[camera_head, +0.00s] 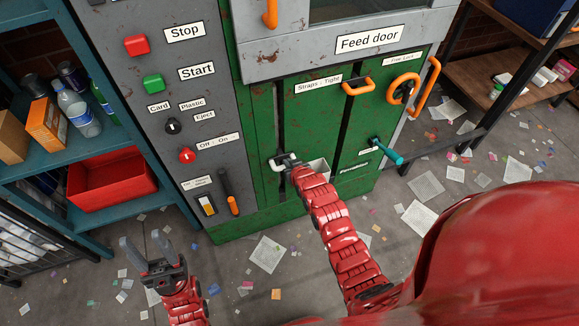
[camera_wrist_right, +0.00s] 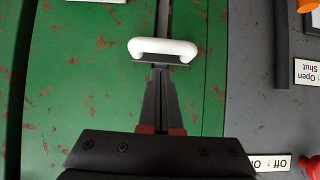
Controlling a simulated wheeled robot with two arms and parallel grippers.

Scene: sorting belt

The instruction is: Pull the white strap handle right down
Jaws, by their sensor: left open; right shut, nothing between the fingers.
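The white strap handle (camera_head: 283,161) is a small rounded bar on the green machine front, low on a dark vertical slot. In the right wrist view it is the white bar (camera_wrist_right: 163,48) just beyond my fingertips. My right gripper (camera_head: 291,167) is at the handle with its fingers together and nothing between them. Its closed fingers (camera_wrist_right: 159,78) reach the dark base of the bar in the wrist view; I cannot tell whether they touch. My left gripper (camera_head: 143,240) is open and empty above the floor at lower left, away from the machine.
A teal lever (camera_head: 387,152) and an orange ring wheel (camera_head: 403,88) are to the right. The grey button panel (camera_head: 176,60) and a blue shelf with a red bin (camera_head: 110,180) stand left.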

